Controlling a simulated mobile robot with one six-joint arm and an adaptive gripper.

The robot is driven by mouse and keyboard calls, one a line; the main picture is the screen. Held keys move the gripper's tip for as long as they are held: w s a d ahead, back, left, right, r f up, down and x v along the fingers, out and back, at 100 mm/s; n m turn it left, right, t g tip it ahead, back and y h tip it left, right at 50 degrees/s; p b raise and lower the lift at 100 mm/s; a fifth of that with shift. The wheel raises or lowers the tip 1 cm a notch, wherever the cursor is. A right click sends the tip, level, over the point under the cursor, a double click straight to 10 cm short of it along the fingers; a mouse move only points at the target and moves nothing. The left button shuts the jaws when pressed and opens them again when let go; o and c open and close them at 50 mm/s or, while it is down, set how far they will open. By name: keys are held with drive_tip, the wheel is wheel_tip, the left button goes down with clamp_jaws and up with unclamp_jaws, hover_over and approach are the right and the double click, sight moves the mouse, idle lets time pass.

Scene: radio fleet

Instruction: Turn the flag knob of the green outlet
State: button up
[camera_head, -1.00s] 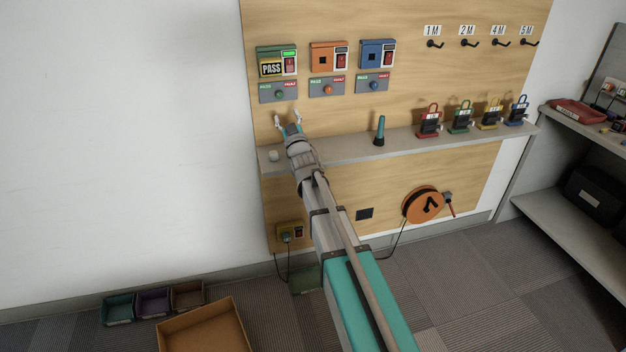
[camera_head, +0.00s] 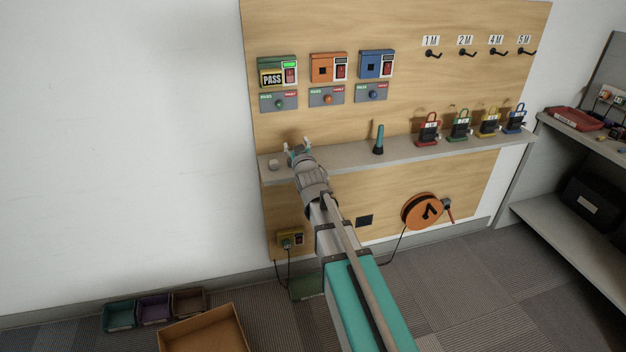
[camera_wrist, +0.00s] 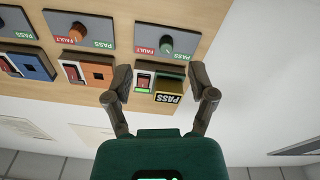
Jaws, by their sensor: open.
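The green outlet (camera_head: 264,63) is on the wooden board at the upper left, with a lit green strip, a red switch and a PASS sign. Its grey plate (camera_head: 264,103) hangs just below, marked PASS at left and FAULT at right. The green flag knob (camera_head: 279,104) is in the plate's middle; I cannot tell which way it points. My gripper (camera_head: 297,146) is open and empty, below the plate and near the shelf. In the upside-down wrist view, the outlet (camera_wrist: 170,80) shows between my fingers and the knob (camera_wrist: 166,45) lies beyond the fingertips.
Orange (camera_head: 322,68) and blue (camera_head: 371,65) outlets with similar plates are to the right. The grey shelf (camera_head: 345,152) holds a pale knob-like thing (camera_head: 274,164), a teal-topped stick (camera_head: 379,138) and several padlocks. The wall to the left is clear.

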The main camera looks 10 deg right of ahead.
drive_tip(key=s+f+m+g+p, duration=0.1)
drive_tip(key=s+g+p, duration=0.5)
drive_tip(key=s, duration=0.2)
drive_tip(key=s+d+f+m+g+h+p, duration=0.1)
drive_tip(key=s+f+g+p, duration=0.1)
drive_tip(key=s+g+p, duration=0.4)
drive_tip(key=shift+s+f+p, duration=0.25)
drive_tip(key=shift+s+p, duration=0.25)
drive_tip(key=shift+s, duration=0.9)
drive_tip(key=s+r+g+p, duration=0.2)
drive_tip(key=s+g+p, duration=0.1)
drive_tip(key=s, duration=0.4)
drive_tip(key=s+a+r+g+p, duration=0.1)
drive_tip(key=s+r+g+p, duration=0.1)
drive_tip(key=s, duration=0.5)
drive_tip(key=shift+s+r+m+g+y+p, duration=0.15)
drive_tip(key=shift+s+m+g+y+p, duration=0.2)
drive_tip(key=shift+g+p, duration=0.7)
